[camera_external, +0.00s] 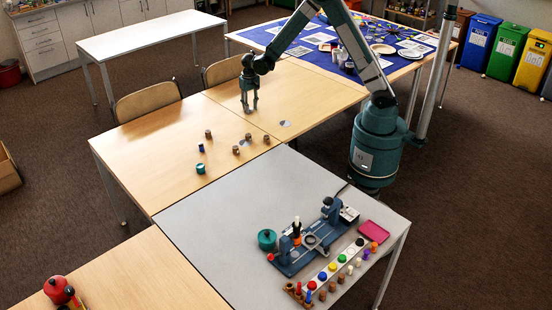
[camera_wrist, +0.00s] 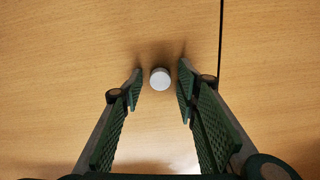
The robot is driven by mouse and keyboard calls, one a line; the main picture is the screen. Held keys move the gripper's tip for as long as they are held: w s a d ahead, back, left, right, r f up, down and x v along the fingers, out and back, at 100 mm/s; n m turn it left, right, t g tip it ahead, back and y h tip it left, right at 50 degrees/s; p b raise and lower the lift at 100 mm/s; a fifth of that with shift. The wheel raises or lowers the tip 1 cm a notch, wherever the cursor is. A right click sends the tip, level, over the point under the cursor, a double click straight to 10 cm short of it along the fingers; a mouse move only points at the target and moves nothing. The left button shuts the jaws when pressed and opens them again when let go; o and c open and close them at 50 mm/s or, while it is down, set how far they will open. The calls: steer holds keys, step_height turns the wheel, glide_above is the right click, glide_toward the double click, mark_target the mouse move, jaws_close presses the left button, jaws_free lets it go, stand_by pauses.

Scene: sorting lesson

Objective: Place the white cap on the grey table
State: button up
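A small round white cap (camera_wrist: 160,78) stands on the light wooden table in the wrist view. My gripper (camera_wrist: 161,82) is open, with one fingertip on each side of the cap and a gap on both sides.
Several small brown pieces (camera_external: 248,136), a blue one (camera_external: 201,148) and a teal one (camera_external: 200,168) stand on the wooden table. On the grey table are a blue-grey fixture (camera_external: 312,240), a white strip (camera_external: 332,270) with coloured caps, a teal pot (camera_external: 267,239) and a pink tray (camera_external: 374,231).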

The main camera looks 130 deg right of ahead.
mark_target(251, 109)
steer(key=shift+r, duration=0.1)
step_height(251, 109, up, 12)
steer(key=p, duration=0.2)
stand_by(0.8)
stand_by(0.5)
steer(key=w+a+r+n+t+h, duration=0.1)
steer(key=w+a+r+n, duration=0.2)
steer(key=w+a+r, duration=0.6)
steer(key=w+a+r+n, duration=0.3)
steer(key=w+a, duration=0.2)
steer(key=a, duration=0.8)
steer(key=w+a+r+n+t+h, duration=0.1)
steer(key=w+a+r+n, duration=0.1)
steer(key=w+a+r, duration=0.6)
steer(key=s+a+r+n+t, duration=0.1)
steer(key=a+n, duration=0.2)
steer(key=a, duration=0.9)
steer(key=s+a+r+n+t, duration=0.1)
steer(key=a+n+t, duration=0.15)
steer(key=a, duration=0.95)
steer(key=s+a+n+t+y, duration=0.1)
steer(key=s+a+n, duration=0.2)
steer(key=a, duration=0.6)
steer(key=s+a+n+y, duration=0.1)
steer(key=s+a+n, duration=0.2)
steer(key=a, duration=0.6)
steer(key=shift+s+f+t, duration=0.3)
steer(key=shift+s+t, duration=0.05)
steer(key=shift+s, duration=0.25)
